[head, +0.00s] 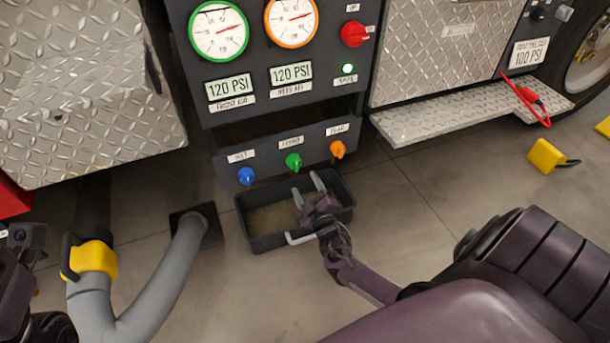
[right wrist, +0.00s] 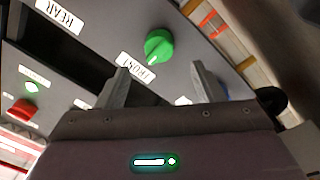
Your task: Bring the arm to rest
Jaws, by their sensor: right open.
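My right gripper (head: 310,186) is in front of the lower valve panel, over the black tray, with its two fingers apart and nothing between them. In the right wrist view its fingers (right wrist: 160,88) point at the panel, with the green knob (right wrist: 158,46) just beyond and between them. In the head view the green knob (head: 293,162) sits on the panel between the blue knob (head: 246,175) and the orange knob (head: 338,149). My left arm shows only in part at the left edge of the head view; its fingertips are not in view.
The black tray (head: 243,225) lies on the floor under the panel. A grey hose (head: 165,280) with a yellow collar (head: 93,258) stands at left. A metal step (head: 450,122) juts out at right. A yellow chock (head: 546,156) lies on open floor.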

